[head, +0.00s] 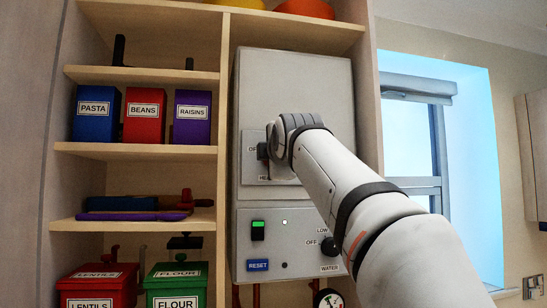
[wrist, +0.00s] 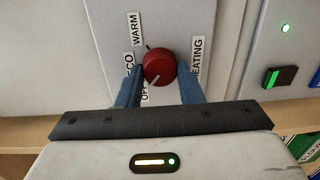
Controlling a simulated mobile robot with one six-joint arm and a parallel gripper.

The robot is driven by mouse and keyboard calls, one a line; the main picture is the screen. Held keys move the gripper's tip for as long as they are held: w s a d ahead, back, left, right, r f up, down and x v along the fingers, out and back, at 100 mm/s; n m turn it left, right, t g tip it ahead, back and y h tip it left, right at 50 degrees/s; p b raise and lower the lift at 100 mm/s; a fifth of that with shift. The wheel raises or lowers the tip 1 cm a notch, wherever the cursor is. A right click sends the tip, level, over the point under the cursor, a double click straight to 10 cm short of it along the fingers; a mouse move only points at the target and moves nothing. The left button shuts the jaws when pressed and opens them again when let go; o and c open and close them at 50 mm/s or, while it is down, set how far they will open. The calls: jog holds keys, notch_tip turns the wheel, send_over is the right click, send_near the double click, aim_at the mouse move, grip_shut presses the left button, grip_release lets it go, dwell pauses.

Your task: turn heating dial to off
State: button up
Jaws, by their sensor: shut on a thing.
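The heating dial (wrist: 159,64) is a red round knob on the grey boiler panel, seen in the wrist view. WARM (wrist: 135,28), a partly covered ECO label (wrist: 129,64) and a partly covered OFF label (wrist: 145,92) lie on its left side; HEATING (wrist: 197,58) is on its right. A white mark on the dial points down and left, towards the OFF label. My gripper (wrist: 160,77) has its blue fingers on either side of the dial and is shut on it. In the head view my gripper (head: 264,151) is at the upper panel, and my arm hides the dial.
Below is a water dial (head: 329,246) with LOW and OFF labels, close under my arm. A green lit switch (head: 258,230) and a blue RESET label (head: 258,265) are left of it. Shelves with tins, including a blue pasta tin (head: 96,114), stand left; a window (head: 415,130) is right.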

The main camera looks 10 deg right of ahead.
jog(key=shift+n, duration=0.8)
jog(key=o, duration=1)
jog(key=s+b, duration=0.1)
jog(key=s, duration=0.3)
jog(key=s+b, duration=0.1)
jog(key=s, duration=0.2)
jog(key=shift+s+a+r, duration=0.15)
jog(key=shift+s, duration=0.25)
